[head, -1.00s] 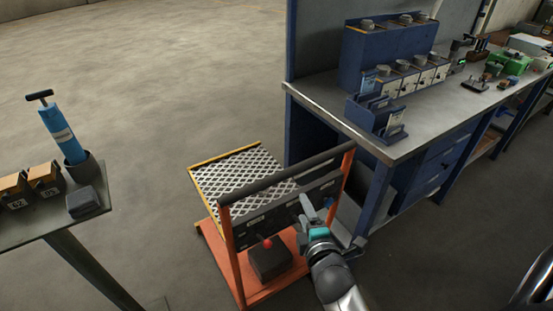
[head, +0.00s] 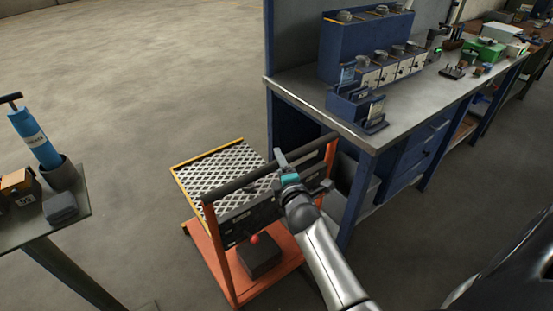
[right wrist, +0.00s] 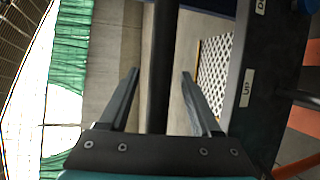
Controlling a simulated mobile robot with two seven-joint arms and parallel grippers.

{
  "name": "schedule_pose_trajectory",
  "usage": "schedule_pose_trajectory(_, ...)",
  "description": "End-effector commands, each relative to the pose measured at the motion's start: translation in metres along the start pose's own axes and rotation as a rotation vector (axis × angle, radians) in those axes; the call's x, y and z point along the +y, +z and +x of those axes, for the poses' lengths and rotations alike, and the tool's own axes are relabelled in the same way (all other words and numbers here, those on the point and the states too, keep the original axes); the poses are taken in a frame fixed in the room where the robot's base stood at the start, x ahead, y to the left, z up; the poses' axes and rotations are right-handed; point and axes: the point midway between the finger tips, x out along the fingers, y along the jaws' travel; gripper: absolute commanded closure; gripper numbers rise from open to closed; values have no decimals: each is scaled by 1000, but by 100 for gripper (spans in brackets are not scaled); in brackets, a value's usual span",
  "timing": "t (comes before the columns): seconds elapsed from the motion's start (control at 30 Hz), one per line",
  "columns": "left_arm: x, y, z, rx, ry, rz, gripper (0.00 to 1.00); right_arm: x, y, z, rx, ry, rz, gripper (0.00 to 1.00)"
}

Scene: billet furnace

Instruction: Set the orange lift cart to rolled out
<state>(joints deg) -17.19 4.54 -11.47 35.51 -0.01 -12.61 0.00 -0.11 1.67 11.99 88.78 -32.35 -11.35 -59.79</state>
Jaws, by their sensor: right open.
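A dark push bar (head: 240,177) runs across the top of the orange posts. A label reading "UP" shows on the cart's dark panel (right wrist: 240,110). My left gripper is not in view.
The blue workbench (head: 300,92) with bins and tools stands close to the cart's right. A table (head: 85,205) with a blue pump (head: 35,138) is at the left. Open floor lies behind the cart and between it and the left table.

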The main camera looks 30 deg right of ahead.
Motion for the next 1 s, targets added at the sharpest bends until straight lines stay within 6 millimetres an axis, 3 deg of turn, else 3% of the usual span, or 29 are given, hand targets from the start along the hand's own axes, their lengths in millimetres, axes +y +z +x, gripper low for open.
schedule_pose_trajectory(0.1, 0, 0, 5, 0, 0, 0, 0, 0, 0, 18, -1, 1, 1, 36)
schedule_pose_trajectory(0.3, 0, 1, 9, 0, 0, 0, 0, -1, 0, 36, 1, 0, 2, 36)
schedule_pose_trajectory(0.7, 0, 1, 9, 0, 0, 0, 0, 0, 0, 41, 1, 0, 1, 36)
schedule_pose_trajectory(1.0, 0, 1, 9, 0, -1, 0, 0, 0, 0, 41, 1, 0, 1, 67)
